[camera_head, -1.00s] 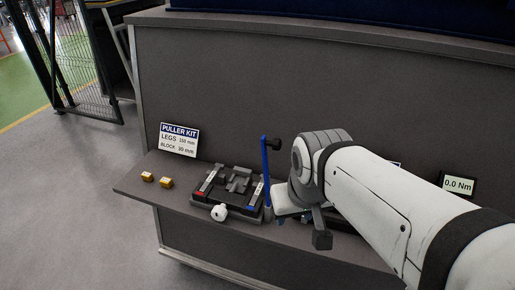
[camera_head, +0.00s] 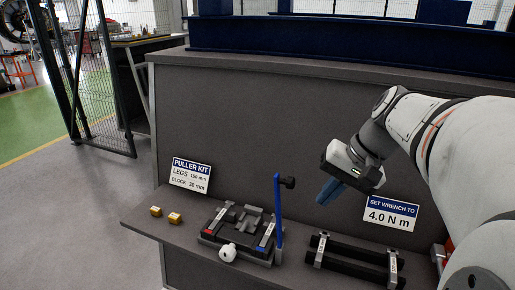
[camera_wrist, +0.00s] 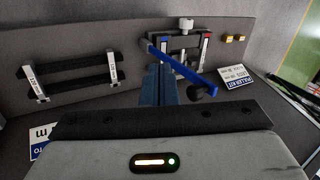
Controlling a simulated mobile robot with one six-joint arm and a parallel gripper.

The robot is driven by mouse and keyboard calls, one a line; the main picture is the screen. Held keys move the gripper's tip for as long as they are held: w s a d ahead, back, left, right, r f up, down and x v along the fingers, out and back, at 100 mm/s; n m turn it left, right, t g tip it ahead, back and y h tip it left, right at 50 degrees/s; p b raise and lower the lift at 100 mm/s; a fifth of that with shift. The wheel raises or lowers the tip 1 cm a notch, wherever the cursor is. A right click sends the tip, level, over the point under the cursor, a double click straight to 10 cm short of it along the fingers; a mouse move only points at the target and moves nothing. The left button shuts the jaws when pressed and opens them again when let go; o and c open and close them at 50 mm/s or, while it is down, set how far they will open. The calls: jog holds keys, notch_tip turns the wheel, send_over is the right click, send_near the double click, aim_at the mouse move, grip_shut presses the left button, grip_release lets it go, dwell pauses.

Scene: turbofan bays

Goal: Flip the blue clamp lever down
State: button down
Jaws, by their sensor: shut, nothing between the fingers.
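The blue clamp lever (camera_head: 279,215) stands upright at the right end of the dark clamp fixture (camera_head: 222,246), with a black knob (camera_head: 289,182) at its top. In the wrist view the lever (camera_wrist: 182,68) runs diagonally, its knob (camera_wrist: 196,93) nearest the camera. My gripper (camera_head: 329,192) has blue fingers and is above and to the right of the lever in the head view, apart from it. The fingers also show in the wrist view (camera_wrist: 158,85), shut and empty, seeming to overlap the lever; I cannot tell any contact there.
Two brass blocks (camera_head: 165,214) lie left of the fixture. A puller kit sign (camera_head: 190,175) stands behind them. Dark bars in light brackets (camera_head: 350,258) lie to the right, below the wrench sign (camera_head: 390,213). The shelf's left front (camera_head: 150,229) is bare.

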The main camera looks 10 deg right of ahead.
jog(key=w+d+r+m+t+y+b, duration=0.1)
jog(key=w+d+r+t+y, duration=0.1)
jog(key=d+r, duration=0.4)
jog(key=shift+w+d+y, duration=0.6)
jog(key=shift+w+d, duration=0.45)
jog(key=shift+d, duration=0.05)
jog(key=shift+f, duration=0.1)
jog(key=a+r+p+x, duration=0.1)
jog(key=p+x, duration=0.1)
jog(key=x, duration=1.1)
jog(key=shift+w+a, duration=0.3)
jog(key=shift+w, duration=0.05)
jog(key=shift+r, duration=0.1)
